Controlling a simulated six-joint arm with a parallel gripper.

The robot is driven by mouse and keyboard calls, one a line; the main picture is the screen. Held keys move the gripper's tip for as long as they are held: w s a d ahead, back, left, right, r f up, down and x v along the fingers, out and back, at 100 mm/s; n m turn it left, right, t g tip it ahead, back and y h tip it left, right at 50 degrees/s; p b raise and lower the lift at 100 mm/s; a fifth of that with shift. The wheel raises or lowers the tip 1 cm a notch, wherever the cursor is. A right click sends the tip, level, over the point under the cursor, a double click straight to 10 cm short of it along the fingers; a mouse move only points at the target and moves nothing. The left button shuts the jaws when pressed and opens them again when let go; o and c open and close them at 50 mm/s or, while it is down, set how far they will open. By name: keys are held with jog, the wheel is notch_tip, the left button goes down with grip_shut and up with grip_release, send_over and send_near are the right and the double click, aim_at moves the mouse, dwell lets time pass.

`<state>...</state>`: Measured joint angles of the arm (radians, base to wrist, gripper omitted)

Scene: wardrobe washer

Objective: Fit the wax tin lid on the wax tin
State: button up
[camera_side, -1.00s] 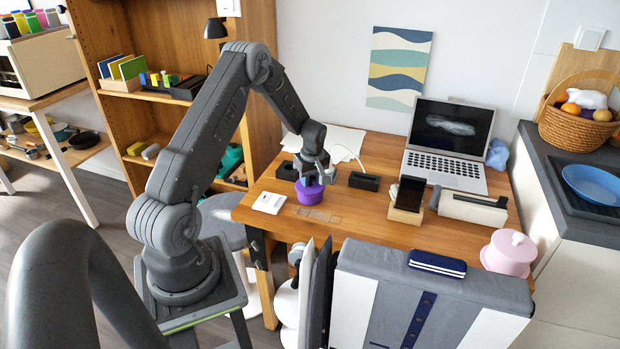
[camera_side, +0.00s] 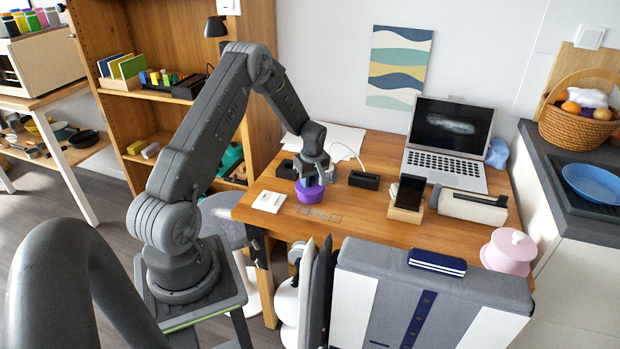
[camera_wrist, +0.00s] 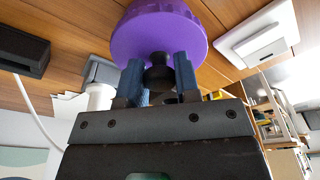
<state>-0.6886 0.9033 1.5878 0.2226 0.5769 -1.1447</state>
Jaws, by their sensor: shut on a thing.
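The purple wax tin (camera_side: 309,195) stands on the wooden desk, below my gripper (camera_side: 312,180). In the wrist view a round purple surface with a dark knob, which I take to be the wax tin lid (camera_wrist: 152,35), fills the top middle. The blue fingers of my gripper (camera_wrist: 159,80) are shut on the lid's dark knob. In the side view lid and tin look like one purple shape. I cannot tell whether the lid is fully seated or a little above the tin.
A white device (camera_side: 269,201) lies left of the tin, and a black block (camera_side: 364,180) lies to its right. A phone on a wooden stand (camera_side: 407,197) and a laptop (camera_side: 448,145) are farther right. The desk front near the tin is mostly clear.

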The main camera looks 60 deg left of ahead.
jog(key=shift+f, duration=0.25)
jog(key=o, duration=1.3)
jog(key=shift+r, duration=0.1)
jog(key=shift+r, duration=4.9)
